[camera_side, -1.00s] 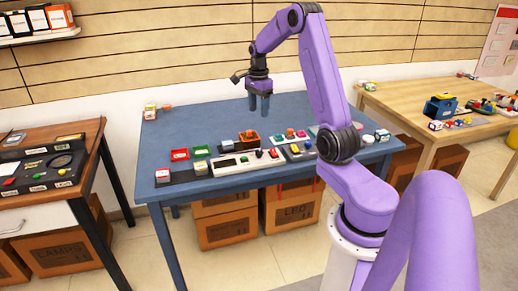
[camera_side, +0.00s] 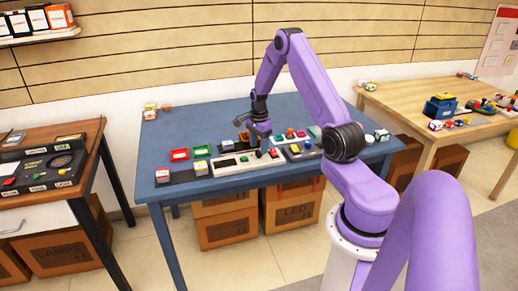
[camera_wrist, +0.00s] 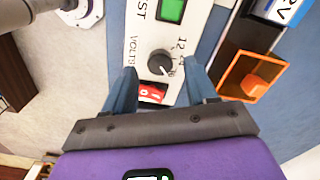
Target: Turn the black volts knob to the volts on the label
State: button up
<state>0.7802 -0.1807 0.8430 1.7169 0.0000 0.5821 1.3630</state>
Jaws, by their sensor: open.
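The black volts knob (camera_wrist: 159,62) sits on a white panel (camera_wrist: 138,22) marked VOLTS. A light pointer on it aims toward the lower right of the wrist view. Printed numbers, a 12 and a partly covered one, stand beside it. My gripper (camera_wrist: 161,88) is open, its two blue fingers on either side of the knob's near end, with no visible contact. In the side view my gripper (camera_side: 265,153) is low over the white panel (camera_side: 228,167), and I cannot make out the knob. A label block (camera_wrist: 287,10) shows a V; its number is cut off.
A green screen (camera_wrist: 171,9) and a red switch (camera_wrist: 153,92) flank the knob on the panel. An orange tray with an orange piece (camera_wrist: 258,85) is close on the right.

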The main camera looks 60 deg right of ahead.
jog(key=shift+f, duration=1)
jog(key=c, duration=1.1)
jog(key=shift+o, duration=0.2)
